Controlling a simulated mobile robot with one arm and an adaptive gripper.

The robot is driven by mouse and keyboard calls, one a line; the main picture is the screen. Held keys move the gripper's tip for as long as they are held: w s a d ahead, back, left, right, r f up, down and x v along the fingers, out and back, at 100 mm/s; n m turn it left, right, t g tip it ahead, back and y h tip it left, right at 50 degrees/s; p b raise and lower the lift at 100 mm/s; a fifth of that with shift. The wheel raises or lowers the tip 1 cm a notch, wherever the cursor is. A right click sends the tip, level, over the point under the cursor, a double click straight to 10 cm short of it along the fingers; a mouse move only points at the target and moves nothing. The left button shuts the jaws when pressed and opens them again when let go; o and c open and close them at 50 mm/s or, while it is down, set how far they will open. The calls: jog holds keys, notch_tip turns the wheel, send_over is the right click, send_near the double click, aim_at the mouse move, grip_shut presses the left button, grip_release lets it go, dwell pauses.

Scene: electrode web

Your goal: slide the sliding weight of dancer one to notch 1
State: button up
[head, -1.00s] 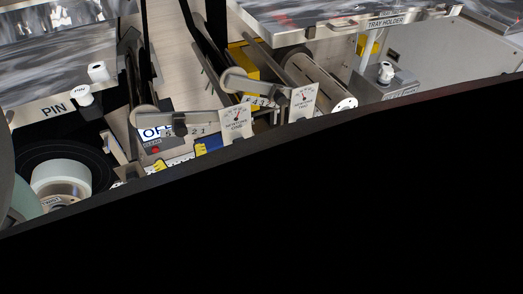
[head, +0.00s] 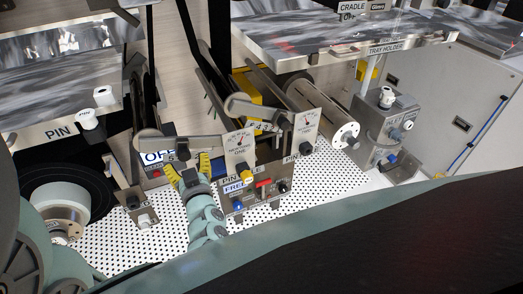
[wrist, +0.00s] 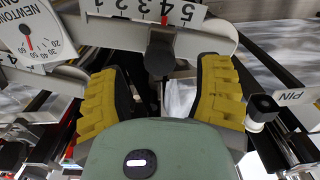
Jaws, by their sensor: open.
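Dancer one's arm (head: 206,142) runs toward the gauge plate marked NEWTONS ONE (head: 240,147). In the wrist view its pale numbered bar (wrist: 105,28) crosses the top. The dark sliding weight (wrist: 160,52) hangs on that bar with a red pointer by the higher numbers; its exact notch is hard to read. My gripper (head: 188,168) is below the arm in the head view. In the wrist view, my gripper (wrist: 165,85) has its yellow fingers spread wide. The weight is between and just beyond the fingertips, apparently untouched.
A second dancer arm (head: 255,108) and its gauge plate (head: 306,131) stand to the right. A panel with knobs and a red handle (head: 263,185) is below. A PIN knob (wrist: 262,108) is close to the right finger. The perforated deck (head: 290,220) has bare areas.

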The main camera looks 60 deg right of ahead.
aim_at(209, 144)
jog(key=shift+x, duration=2.7)
grip_shut()
jog(key=shift+s+d+f, duration=0.1)
jog(key=shift+d+f, duration=0.2)
jog(key=s+d, duration=0.1)
jog(key=s+d+f+b, duration=0.1)
jog(key=d, duration=0.1)
jog(key=s+d+f+b, duration=0.1)
jog(key=shift+d, duration=0.4)
jog(key=shift+s+d+b, duration=0.3)
jog(key=shift+d+b, duration=0.1)
jog(key=shift+d, duration=0.1)
jog(key=shift+s, duration=0.1)
